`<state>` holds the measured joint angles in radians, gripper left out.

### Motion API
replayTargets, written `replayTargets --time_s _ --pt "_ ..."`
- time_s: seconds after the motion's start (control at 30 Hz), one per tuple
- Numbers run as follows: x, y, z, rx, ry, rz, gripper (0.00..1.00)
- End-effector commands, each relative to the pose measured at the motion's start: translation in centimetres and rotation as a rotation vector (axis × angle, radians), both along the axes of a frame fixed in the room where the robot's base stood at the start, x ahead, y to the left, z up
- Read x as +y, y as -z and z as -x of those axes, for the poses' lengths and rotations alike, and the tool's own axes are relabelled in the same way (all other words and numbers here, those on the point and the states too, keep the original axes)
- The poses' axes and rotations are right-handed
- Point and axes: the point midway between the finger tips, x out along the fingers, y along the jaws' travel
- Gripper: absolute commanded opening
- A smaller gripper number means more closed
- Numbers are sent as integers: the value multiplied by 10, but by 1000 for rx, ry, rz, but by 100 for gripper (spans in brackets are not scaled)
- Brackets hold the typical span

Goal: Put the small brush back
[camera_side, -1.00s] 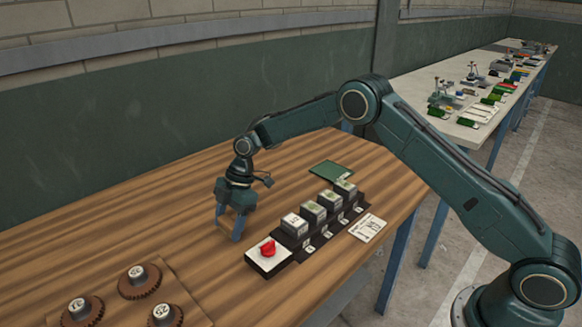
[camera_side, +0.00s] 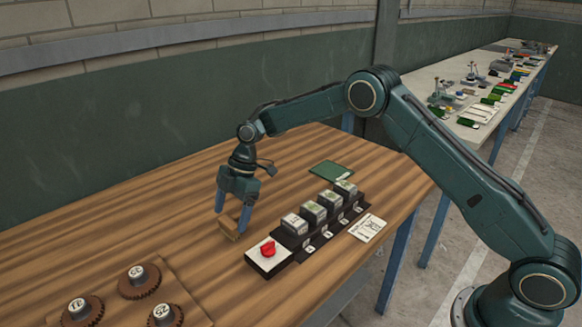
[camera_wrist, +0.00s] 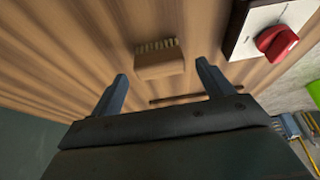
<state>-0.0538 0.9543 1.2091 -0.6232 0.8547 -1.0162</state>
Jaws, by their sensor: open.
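The small brush (camera_side: 230,228) is a tan wooden block lying on the wooden bench, left of the box with the red knob. In the wrist view the brush (camera_wrist: 160,62) shows pale bristles along its far edge. My gripper (camera_side: 232,215) is open above the brush. In the wrist view the fingertips of my gripper (camera_wrist: 162,72) stand to either side of the brush, with visible gaps between. A thin dark strip (camera_wrist: 190,98) shows on the bench near the fingers; I cannot tell what it is.
The red knob box (camera_side: 268,256) and a row of grey blocks (camera_side: 314,211) stand to the right. A green pad (camera_side: 331,170) lies behind them and a printed card (camera_side: 368,228) beside them. Several toothed discs (camera_side: 139,281) sit at front left. The bench's left middle is clear.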

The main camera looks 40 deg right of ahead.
Motion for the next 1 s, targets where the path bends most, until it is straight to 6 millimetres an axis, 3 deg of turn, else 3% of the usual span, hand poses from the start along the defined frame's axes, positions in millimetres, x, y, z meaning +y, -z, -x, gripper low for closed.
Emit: replayTargets --time_s 0.3,0.5,1.0 --pt "-20 -50 -1 -4 2 0 80" --pt "-30 -72 -1 -2 1 -1 80" --pt "-34 -83 0 0 0 0 80"
